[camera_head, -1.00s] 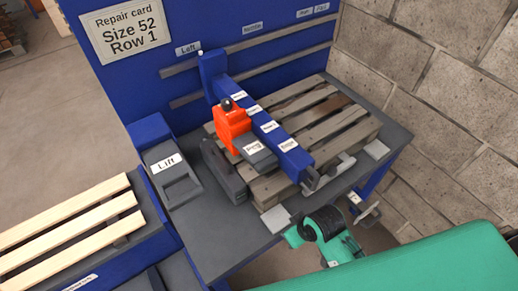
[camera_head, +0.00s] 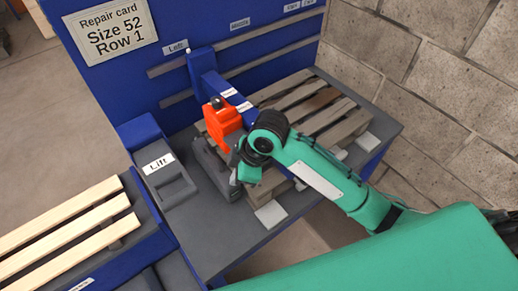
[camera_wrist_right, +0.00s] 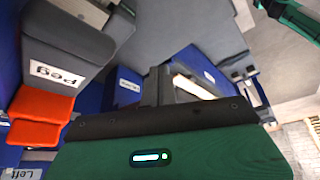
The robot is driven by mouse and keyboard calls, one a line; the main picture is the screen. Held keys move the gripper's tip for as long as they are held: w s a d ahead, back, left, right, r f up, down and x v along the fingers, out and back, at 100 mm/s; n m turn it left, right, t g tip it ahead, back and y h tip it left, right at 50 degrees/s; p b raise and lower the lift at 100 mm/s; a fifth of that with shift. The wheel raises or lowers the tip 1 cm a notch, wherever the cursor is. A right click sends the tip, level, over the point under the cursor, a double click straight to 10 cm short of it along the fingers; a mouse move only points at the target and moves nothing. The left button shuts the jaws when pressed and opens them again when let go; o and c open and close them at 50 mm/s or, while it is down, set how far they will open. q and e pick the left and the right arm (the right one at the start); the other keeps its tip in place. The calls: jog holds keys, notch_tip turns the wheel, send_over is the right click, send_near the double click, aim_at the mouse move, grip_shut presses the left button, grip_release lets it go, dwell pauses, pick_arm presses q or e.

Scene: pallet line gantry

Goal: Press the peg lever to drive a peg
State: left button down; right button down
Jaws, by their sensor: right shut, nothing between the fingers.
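In the head view, the orange tool head (camera_head: 222,121) with a dark knob sits on the blue beam (camera_head: 225,95) over the worn pallet (camera_head: 335,118). The dark grey block labelled "Peg" (camera_wrist_right: 58,72) shows at upper left in the wrist view, beside orange parts (camera_wrist_right: 40,103). My right gripper (camera_head: 237,174) is shut and empty, at the near side of the orange head. Whether it touches the peg lever cannot be told. My left gripper is not in view.
A grey pedestal labelled "Lift" (camera_head: 166,180) stands left of the pallet on the grey table (camera_head: 235,232). A pallet with pale slats (camera_head: 70,225) lies at lower left. A block wall (camera_head: 435,80) bounds the right.

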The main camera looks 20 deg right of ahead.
jog(key=w+d+r+n+g+h, duration=0.1)
jog(key=w+d+r+n+h, duration=0.1)
jog(key=r, duration=0.6)
jog(key=w+d+r+n+g+h, duration=0.1)
jog(key=w+d+r+n+h, duration=0.1)
jog(key=d+r+n, duration=0.3)
jog(key=shift+w+r+h, duration=0.4)
jog(key=shift+w+r, duration=0.45)
jog(key=shift+r, duration=0.7)
jog(key=shift+f, duration=0.1)
jog(key=f+p, duration=0.1)
jog(key=f, duration=0.3)
jog(key=f+p, duration=0.2)
jog(key=f, duration=0.2)
jog(key=s+f+p, duration=0.1)
jog(key=f+p, duration=0.1)
jog(key=f, duration=0.2)
jog(key=shift+d+f, duration=0.25)
jog(key=shift+f, duration=0.65)
